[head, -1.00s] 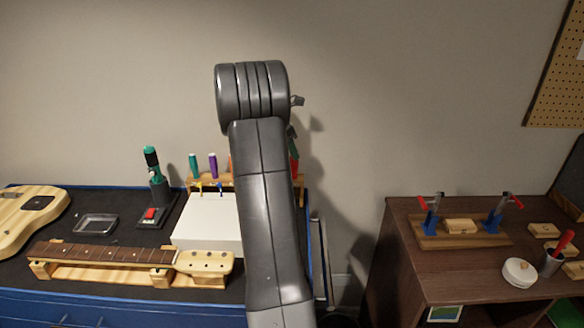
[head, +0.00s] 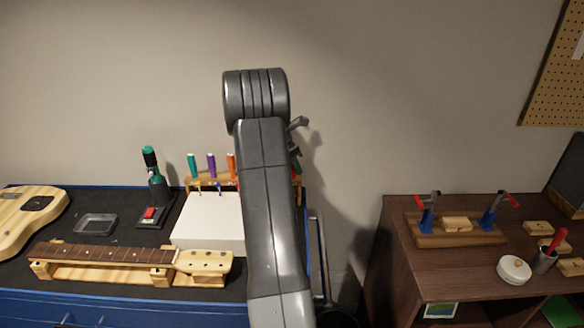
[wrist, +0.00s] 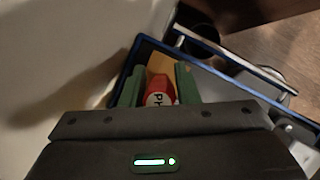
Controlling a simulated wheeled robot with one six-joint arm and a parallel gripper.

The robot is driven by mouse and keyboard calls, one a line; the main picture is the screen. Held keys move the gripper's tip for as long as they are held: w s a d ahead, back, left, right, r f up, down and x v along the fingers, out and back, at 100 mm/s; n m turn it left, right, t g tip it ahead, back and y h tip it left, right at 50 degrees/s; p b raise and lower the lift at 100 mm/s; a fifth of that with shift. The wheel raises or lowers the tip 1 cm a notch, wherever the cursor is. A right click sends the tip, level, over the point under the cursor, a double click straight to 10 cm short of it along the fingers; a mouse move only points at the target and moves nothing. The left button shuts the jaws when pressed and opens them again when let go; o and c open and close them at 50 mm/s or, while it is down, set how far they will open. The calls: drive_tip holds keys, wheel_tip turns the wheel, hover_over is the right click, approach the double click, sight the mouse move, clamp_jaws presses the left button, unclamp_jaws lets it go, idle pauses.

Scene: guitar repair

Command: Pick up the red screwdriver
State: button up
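The red screwdriver (wrist: 160,92) shows in the wrist view as a red handle with a pale end marked with letters. It stands between the two green fingers of my gripper (wrist: 158,88), one on each side, with only very narrow gaps. The fingers look apart around the handle, and I see no clear grip on it. In the head view my arm hides most of the gripper and the screwdriver. The wooden screwdriver rack (head: 208,182) stands at the back of the blue bench, its right part behind my arm.
Teal (head: 192,165), purple (head: 211,165) and orange (head: 231,165) screwdrivers stand in the rack. A white box (head: 208,222) sits in front of it. A guitar neck (head: 105,255) lies on supports at the front. A brown cabinet (head: 400,235) stands right.

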clamp_jaws()
drive_tip(key=shift+r, duration=0.15)
